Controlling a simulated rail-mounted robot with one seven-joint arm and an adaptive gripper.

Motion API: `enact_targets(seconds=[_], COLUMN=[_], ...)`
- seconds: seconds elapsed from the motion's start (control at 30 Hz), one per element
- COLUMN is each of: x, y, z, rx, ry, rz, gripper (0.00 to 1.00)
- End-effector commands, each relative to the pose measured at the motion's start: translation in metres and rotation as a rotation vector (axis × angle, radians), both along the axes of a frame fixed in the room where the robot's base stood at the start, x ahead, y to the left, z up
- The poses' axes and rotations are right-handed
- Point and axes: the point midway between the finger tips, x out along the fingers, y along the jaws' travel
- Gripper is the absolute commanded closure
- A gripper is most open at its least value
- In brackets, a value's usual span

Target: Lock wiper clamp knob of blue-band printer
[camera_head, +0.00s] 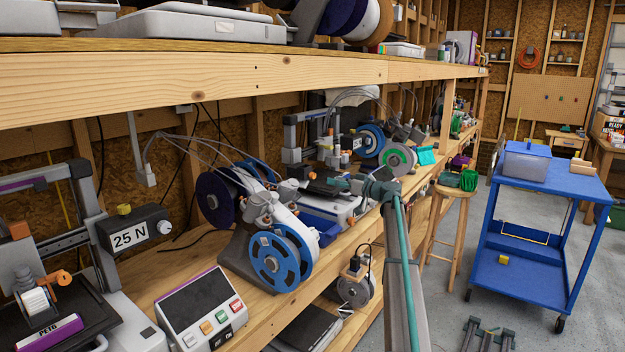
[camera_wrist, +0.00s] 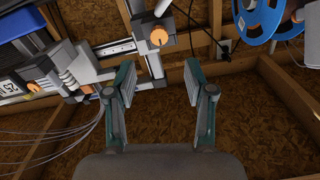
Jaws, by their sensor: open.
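A grey-framed printer (camera_head: 293,138) stands on the lower shelf at mid-row. A blue piece (camera_wrist: 22,20) and pale frame parts show at the wrist view's upper left; I cannot tell for sure that this is the blue band. An orange round knob (camera_wrist: 158,38) sits on the printer's frame, and a second orange knob (camera_wrist: 33,87) is at far left. I cannot tell which one is the wiper clamp knob. My gripper (camera_wrist: 158,78) is open with nothing between its teal fingers, apart from both knobs. It also shows in front of the printer in the head view (camera_head: 338,184).
A blue spool (camera_head: 282,262), a button panel (camera_head: 200,305) and a purple-marked printer (camera_head: 80,230) occupy the near shelf. The upper shelf (camera_head: 200,75) overhangs the row. A stool (camera_head: 447,225) and blue cart (camera_head: 535,225) stand right, with open floor between them.

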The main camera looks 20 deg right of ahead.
Motion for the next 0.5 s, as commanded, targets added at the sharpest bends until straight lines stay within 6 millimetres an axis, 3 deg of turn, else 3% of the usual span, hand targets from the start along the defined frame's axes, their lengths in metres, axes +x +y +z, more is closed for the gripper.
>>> enact_targets(seconds=[0.5], x=[0.07], y=[0.042], z=[0.001], rx=[-0.002], ry=[0.001], rz=[-0.001], gripper=[0.46])
